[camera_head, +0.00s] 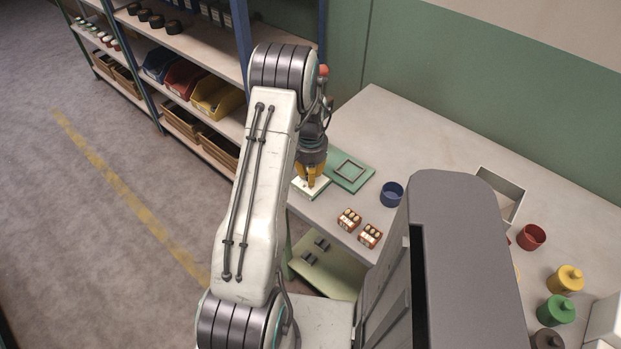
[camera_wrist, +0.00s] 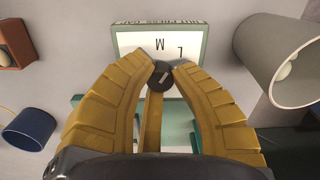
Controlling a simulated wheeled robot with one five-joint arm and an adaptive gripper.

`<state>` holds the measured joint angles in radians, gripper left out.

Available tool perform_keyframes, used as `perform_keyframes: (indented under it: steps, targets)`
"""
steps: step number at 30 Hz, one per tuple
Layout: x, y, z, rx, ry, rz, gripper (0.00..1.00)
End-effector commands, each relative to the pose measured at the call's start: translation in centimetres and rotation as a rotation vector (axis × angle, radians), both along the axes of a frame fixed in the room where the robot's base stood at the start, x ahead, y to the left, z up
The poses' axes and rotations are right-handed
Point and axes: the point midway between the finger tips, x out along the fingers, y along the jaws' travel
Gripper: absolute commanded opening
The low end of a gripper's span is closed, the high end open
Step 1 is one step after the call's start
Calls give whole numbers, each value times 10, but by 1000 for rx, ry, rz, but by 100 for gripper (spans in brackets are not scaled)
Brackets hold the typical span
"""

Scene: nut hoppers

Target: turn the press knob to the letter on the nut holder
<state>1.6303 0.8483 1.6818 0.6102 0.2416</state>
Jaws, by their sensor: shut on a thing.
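The press knob (camera_wrist: 158,80) is small, dark and round, with a light pointer line slanting up to the right. It sits on a white panel (camera_wrist: 135,40) with upside-down printing; the letters M and L show near the knob. My gripper (camera_wrist: 162,74) has its yellow fingers shut on the knob. In the head view my gripper (camera_head: 311,180) is over the white panel (camera_head: 297,184) beside the green press plate (camera_head: 362,184). Two orange-brown nut holders, one left (camera_head: 349,220) and one right (camera_head: 370,236), stand on the table; their letters are too small to read.
A blue cup (camera_head: 391,195) stands near the press. A grey tray (camera_head: 512,208), a red cup (camera_head: 531,237), a yellow jar (camera_head: 564,280) and a green jar (camera_head: 556,311) are farther right. A grey cylinder (camera_wrist: 268,50) is close to my right finger in the wrist view. Shelves stand behind.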

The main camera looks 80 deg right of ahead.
Motion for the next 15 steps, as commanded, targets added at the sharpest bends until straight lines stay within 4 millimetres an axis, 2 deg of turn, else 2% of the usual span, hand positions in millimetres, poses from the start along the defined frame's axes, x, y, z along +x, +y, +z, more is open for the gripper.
perform_keyframes:
  steps: [1, 15]
  targets:
    - [0, 1, -5, 1, 0, 40, 0]
    - [0, 1, -4, 4, -1, 393, 0]
